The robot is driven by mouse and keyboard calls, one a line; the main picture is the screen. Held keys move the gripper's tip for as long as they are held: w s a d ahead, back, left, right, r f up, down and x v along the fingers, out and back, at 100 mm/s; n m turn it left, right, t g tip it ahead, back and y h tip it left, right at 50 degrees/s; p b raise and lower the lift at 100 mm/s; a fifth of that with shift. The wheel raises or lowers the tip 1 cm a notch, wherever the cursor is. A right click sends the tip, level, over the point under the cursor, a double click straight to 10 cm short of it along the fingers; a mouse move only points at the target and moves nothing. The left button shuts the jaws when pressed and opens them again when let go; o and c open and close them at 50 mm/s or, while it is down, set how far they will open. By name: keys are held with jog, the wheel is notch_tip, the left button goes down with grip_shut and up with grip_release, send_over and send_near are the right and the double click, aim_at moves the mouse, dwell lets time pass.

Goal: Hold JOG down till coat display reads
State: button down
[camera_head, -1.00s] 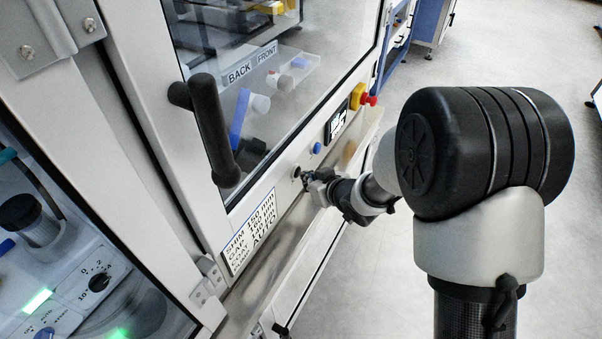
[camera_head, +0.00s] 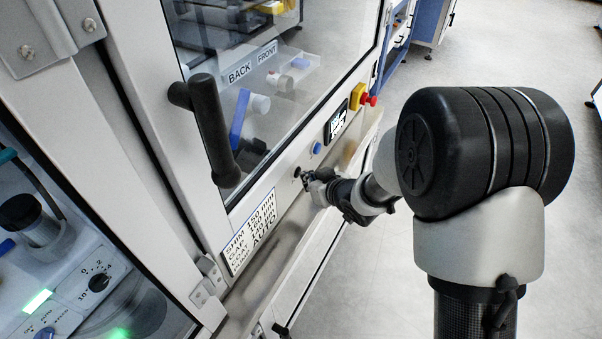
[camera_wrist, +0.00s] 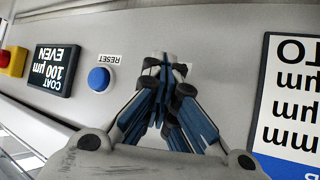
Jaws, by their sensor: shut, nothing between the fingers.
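The coat display (camera_wrist: 52,70) in the wrist view is lit and reads, upside down, COAT 100 µm EVEN. It also shows, small, on the panel in the head view (camera_head: 337,121). My gripper (camera_wrist: 165,68) is shut and empty, its fingertips at the grey panel right of the blue RESET button. A small label beside the tips is mostly hidden by them. In the head view a dark round button (camera_head: 297,171), which I take for JOG, sits right by my gripper (camera_head: 305,176). I cannot tell whether the tips press it.
The RESET button (camera_wrist: 99,79) and a red-and-yellow stop button (camera_wrist: 12,61) share the panel. A printed shim and gap card (camera_head: 250,232) is below left. A black door handle (camera_head: 213,130) juts out above. Open floor (camera_head: 400,280) lies to the right.

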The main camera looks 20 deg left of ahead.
jog(key=shift+d, duration=0.1)
dwell(0.7)
jog(key=shift+s+d, duration=0.1)
jog(key=shift+d, duration=0.7)
jog(key=shift+d, duration=0.1)
jog(key=shift+s+d+p, duration=0.2)
jog(key=shift+d+p, duration=0.4)
jog(key=shift+d, duration=1.8)
